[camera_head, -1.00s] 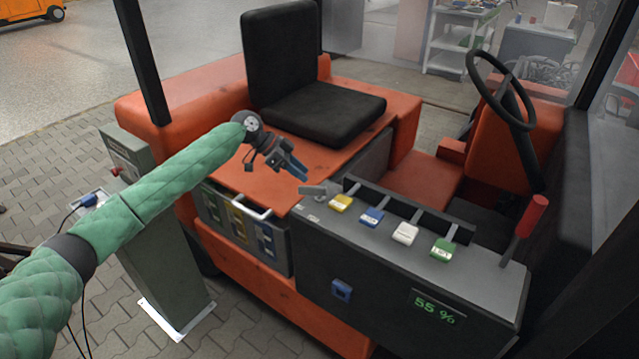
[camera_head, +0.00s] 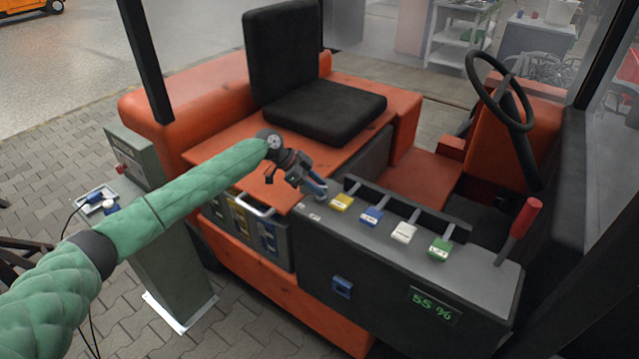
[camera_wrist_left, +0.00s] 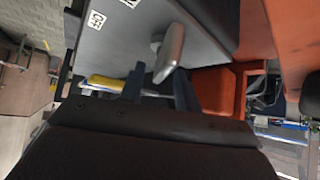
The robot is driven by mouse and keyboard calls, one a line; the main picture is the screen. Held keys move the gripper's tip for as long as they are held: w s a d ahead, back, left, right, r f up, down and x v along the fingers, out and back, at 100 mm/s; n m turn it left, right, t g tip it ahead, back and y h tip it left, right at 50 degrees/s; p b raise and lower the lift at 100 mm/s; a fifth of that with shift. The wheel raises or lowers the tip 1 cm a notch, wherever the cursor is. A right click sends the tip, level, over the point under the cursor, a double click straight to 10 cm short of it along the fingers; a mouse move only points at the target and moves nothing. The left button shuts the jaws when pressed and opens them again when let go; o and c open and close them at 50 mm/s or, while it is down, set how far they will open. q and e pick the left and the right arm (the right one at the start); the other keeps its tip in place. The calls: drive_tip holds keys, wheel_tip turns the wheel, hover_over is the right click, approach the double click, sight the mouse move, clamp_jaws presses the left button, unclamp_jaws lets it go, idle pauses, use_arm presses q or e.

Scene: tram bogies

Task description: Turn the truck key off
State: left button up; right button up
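The truck key (camera_wrist_left: 170,50) is a light grey flat handle on a round boss on the dark console (camera_head: 340,245), beside the yellow lever. In the wrist view it stands just ahead of and between the fingertips of my left gripper (camera_wrist_left: 158,85). The fingers are apart. Whether they touch the key cannot be told. In the head view my left gripper (camera_head: 318,188) is over the console's left end and hides most of the key. A white label reading OFF (camera_wrist_left: 96,20) lies near the key. My right gripper is out of view.
Yellow (camera_head: 341,202), blue (camera_head: 371,216), white (camera_head: 404,232) and green (camera_head: 440,247) levers line the console, with a red-handled lever (camera_head: 525,217) at its right. A black seat (camera_head: 325,110) is behind. A grey post (camera_head: 175,270) stands below my left arm.

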use_arm(q)
drive_tip(key=shift+d+f, duration=0.3)
drive_tip(key=shift+f, duration=0.05)
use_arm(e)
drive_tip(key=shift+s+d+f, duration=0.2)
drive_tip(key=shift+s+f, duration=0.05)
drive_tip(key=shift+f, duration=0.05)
use_arm(q)
clamp_jaws()
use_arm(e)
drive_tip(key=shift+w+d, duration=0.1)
